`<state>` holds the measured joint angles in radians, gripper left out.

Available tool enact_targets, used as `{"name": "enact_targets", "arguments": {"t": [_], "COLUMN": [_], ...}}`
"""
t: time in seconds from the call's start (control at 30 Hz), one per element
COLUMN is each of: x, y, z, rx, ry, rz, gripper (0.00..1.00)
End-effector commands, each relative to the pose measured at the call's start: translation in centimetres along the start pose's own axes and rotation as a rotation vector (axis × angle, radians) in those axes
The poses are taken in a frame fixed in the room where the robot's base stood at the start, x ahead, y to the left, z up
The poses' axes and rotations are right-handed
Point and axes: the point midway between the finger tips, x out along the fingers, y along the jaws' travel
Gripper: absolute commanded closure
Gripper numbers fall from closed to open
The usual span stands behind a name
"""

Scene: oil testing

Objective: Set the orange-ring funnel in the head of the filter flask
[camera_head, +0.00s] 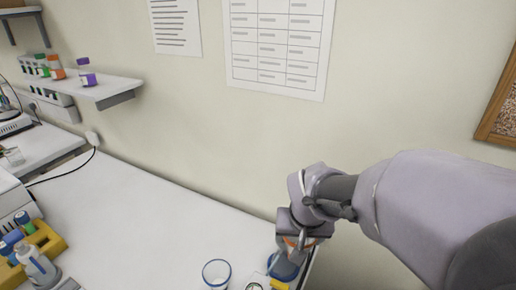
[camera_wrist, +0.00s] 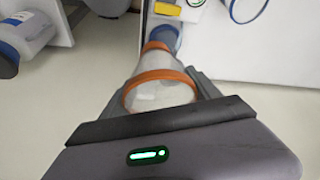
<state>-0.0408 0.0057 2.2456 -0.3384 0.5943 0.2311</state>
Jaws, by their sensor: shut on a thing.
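The orange-ring funnel (camera_wrist: 162,92) is clear glass with an orange ring around its wide end and another orange band farther along. My gripper (camera_wrist: 163,100) is shut on it near the wide ring, one finger on each side. In the head view my gripper (camera_head: 303,238) is low at the right, over the table's right end, with a bit of the orange ring (camera_head: 291,243) showing under it. A blue vessel (camera_head: 283,266) lies just below it, partly hidden. I cannot tell the filter flask for sure in either view.
A blue-rimmed glass beaker (camera_head: 216,273) stands left of my gripper, near a small round dish (camera_head: 255,285). A yellow item (camera_wrist: 167,9) lies near the table edge. A yellow rack (camera_head: 42,240) with bottles is at far left. The middle of the white table (camera_head: 130,225) is clear.

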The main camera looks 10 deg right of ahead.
Motion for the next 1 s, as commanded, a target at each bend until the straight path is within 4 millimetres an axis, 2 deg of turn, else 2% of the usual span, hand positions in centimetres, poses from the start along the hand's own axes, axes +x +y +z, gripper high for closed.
{"name": "enact_targets", "arguments": {"t": [0.03,0.2,0.43,0.6,0.97,1.0], "x": [1.0,3.1,4.3,7.6,8.0,8.0], "y": [-0.3,-1.4,-2.1,-2.2,-2.2,-2.2], "z": [-1.2,-5.3,-7.8,-6.6,-6.4,-6.4], "rx": [0.001,0.000,-0.001,-0.002,-0.001,-0.001], "ry": [-0.002,-0.002,-0.001,-0.003,-0.002,-0.002], "rz": [0.000,0.000,0.000,0.000,0.000,0.000], "gripper": [0.70,0.70,0.70,0.70,0.70,0.25]}}
